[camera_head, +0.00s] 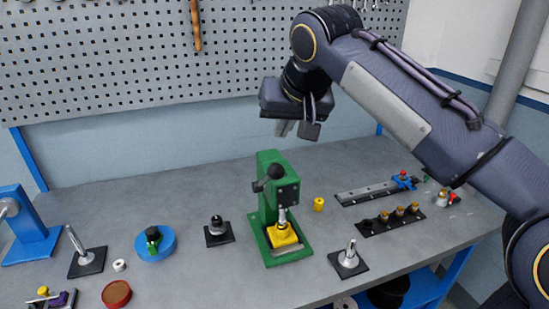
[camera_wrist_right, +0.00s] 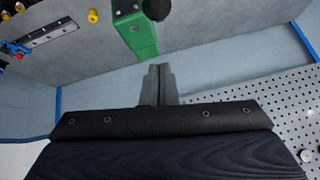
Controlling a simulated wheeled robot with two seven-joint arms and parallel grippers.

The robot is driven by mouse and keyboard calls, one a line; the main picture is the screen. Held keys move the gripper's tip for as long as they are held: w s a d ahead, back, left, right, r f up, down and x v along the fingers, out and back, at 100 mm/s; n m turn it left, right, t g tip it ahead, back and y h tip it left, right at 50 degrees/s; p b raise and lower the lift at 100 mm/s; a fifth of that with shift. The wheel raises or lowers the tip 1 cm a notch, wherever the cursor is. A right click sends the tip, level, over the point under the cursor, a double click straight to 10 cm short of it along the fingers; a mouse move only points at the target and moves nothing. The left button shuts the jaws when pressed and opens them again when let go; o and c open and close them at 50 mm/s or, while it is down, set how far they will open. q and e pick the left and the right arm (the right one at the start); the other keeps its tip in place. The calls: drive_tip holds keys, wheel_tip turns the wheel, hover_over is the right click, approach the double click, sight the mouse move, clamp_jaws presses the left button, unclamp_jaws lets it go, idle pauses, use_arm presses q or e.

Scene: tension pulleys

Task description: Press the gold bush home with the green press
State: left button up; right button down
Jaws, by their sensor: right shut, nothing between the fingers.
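A yellow block (camera_head: 283,235) sits on the press base under the silver ram (camera_head: 282,215). I cannot tell whether a gold bush is in that block. My left gripper is not in view.
A yellow cylinder (camera_head: 319,204) stands just right of the press, before a grey rail (camera_head: 375,192). Black-based posts (camera_head: 348,259) (camera_head: 217,230) stand on either side. A blue round dish (camera_head: 155,244) and blue frame (camera_head: 30,230) are at left. A pegboard (camera_head: 130,60) rises behind.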

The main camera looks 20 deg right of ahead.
sight(274, 165)
drive_tip(key=f, duration=0.3)
drive_tip(key=w+f, duration=0.1)
drive_tip(key=f, duration=0.2)
drive_tip(key=a+f, duration=0.1)
drive_tip(key=f, duration=0.1)
drive_tip(key=shift+w+f, duration=0.4)
drive_tip(key=shift+a+f, duration=0.1)
drive_tip(key=shift+f, duration=0.1)
